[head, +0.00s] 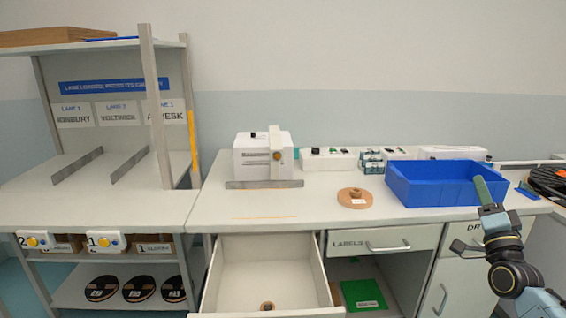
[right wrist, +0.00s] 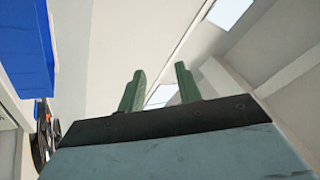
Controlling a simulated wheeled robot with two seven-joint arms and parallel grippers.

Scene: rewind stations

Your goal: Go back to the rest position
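My right gripper (head: 481,192) is raised in front of the right end of the workbench, just before the blue bin. In the right wrist view its two green fingers (right wrist: 160,88) stand apart with nothing between them. The right arm comes in from the lower right of the head view. My left gripper does not show in either view.
The workbench (head: 320,195) holds a white printer (head: 263,158), a brown roll (head: 355,198) and a blue bin (head: 430,190). An open drawer (head: 228,270) juts out below, with a small roll inside. A shelf rack (head: 75,205) stands left. Black reels (head: 548,183) lie far right.

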